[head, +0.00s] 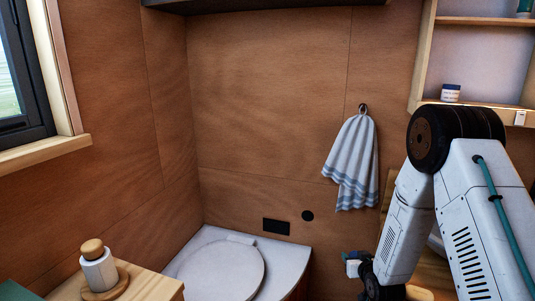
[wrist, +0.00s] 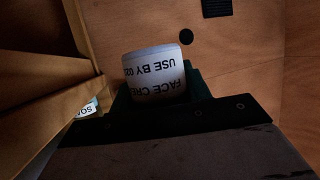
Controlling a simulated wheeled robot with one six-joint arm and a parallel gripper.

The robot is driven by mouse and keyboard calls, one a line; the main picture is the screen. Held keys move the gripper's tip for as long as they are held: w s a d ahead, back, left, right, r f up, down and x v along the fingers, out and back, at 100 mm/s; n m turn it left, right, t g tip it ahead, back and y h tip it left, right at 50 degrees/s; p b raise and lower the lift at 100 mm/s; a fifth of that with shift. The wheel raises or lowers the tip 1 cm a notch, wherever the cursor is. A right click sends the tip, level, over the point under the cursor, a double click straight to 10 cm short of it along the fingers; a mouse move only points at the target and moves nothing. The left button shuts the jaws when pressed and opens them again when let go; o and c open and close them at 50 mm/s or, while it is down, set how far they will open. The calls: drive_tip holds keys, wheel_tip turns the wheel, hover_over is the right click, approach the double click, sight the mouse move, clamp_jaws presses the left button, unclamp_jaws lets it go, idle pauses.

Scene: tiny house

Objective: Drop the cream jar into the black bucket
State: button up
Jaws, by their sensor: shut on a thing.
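The cream jar (wrist: 154,74) is white, with upside-down print reading "FACE CRE…" and "USE BY". In the wrist view it sits at the dark green fingers of my gripper (wrist: 160,98), which is shut on it. In the head view my gripper (head: 362,270) is low at the right of centre, partly cut by my arm. A small white and blue piece, apparently the held jar (head: 352,268), shows at its tip. It is held in front of the brown wall. I see no black bucket in either view.
A white jar with a dark lid (head: 451,93) stands on the wall shelf (head: 480,104). A striped towel (head: 352,165) hangs from a hook. A white toilet lid (head: 222,272) is below.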

drive_tip(key=w+a+f+n+y, duration=0.1)
drive_tip(key=w+a+f, duration=0.1)
drive_tip(key=f, duration=0.9)
drive_tip(key=w+a+f, duration=0.1)
drive_tip(key=w+f, duration=0.1)
drive_tip(key=f, duration=0.9)
drive_tip(key=s+a+f, duration=0.1)
drive_tip(key=s+f, duration=0.2)
drive_tip(key=f, duration=1)
drive_tip(key=s+a+f+y, duration=0.1)
drive_tip(key=s+f, duration=0.3)
drive_tip(key=f, duration=1)
drive_tip(key=shift+s+a+f+n, duration=0.2)
drive_tip(key=shift+a+n, duration=0.2)
drive_tip(key=shift+a, duration=0.25)
drive_tip(key=o, duration=1.1)
